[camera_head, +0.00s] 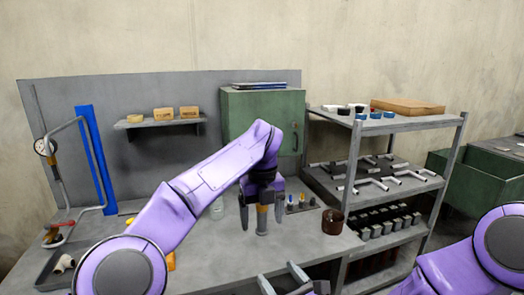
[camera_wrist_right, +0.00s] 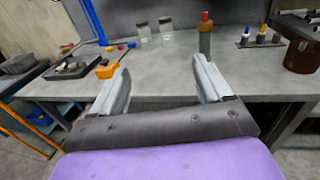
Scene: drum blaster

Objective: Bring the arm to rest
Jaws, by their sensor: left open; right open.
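My left gripper (camera_head: 261,212) is open and points down over the bench. A grey cylinder with an orange upper part (camera_head: 262,221) shows between its fingers; I see no finger touching it. In the right wrist view a grey cylinder with an orange and red top (camera_wrist_right: 205,38) stands upright on the bench. My right gripper (camera_head: 282,279) is open and empty at the bench's front edge, low in the head view. Its two spread fingers also show in the right wrist view (camera_wrist_right: 162,88), with bare bench beyond them.
The grey bench (camera_head: 225,256) has a dark brown pot (camera_head: 332,222) near its right end and a small holder with several bottles (camera_head: 301,205). A metal shelf rack (camera_head: 400,125) rises at the right.

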